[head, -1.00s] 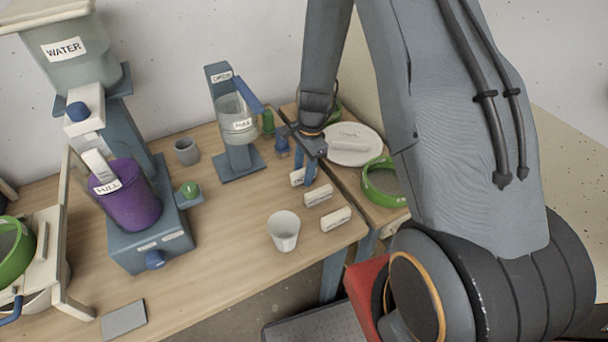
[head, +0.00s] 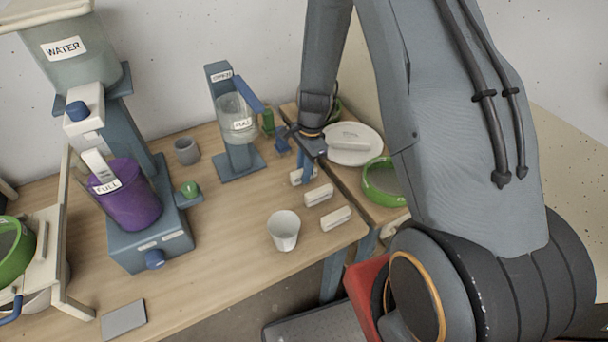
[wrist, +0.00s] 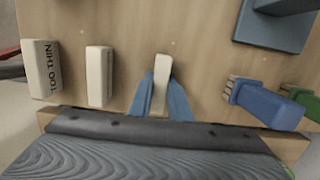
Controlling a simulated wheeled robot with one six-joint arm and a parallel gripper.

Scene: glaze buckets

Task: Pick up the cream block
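The cream block (wrist: 162,70) stands between the two blue fingers of my gripper (wrist: 161,100) in the wrist view. Both fingers appear to press against its sides, and its near end is partly hidden by them. In the head view my gripper (head: 304,172) points down at the block (head: 295,177), which sits at the right side of the wooden table, partly covered by the fingers. I see no clear gap between the block and the table.
Two similar pale blocks lie nearby, a plain one (wrist: 98,76) and one marked TOO THIN (wrist: 41,70). A white cup (head: 283,231), a blue stand (head: 240,163) and a plate (head: 352,157) with a pale piece on it are around. A blue brush-like thing (wrist: 265,104) lies right.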

